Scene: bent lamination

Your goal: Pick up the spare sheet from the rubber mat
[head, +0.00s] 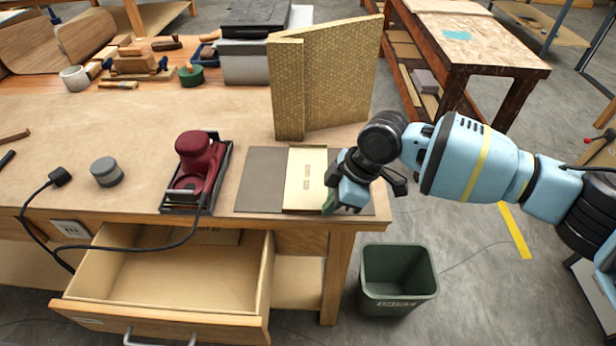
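The spare sheet, a pale yellow sheet with small print (304,181), lies flat on the dark grey-brown rubber mat (262,182) near the bench's front edge. My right gripper (335,204) points down at the sheet's right edge, over the right part of the mat, and hides some of both. A small green piece shows at its fingertips; I cannot tell what it is. I cannot make out the gap between the fingers or whether they touch the sheet. My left gripper is not in view.
A dark red sander (197,160) on a dark tray stands left of the mat. A tall tan panel (340,72) stands behind it. An open drawer (170,280) juts out below. A green bin (397,275) stands on the floor at right.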

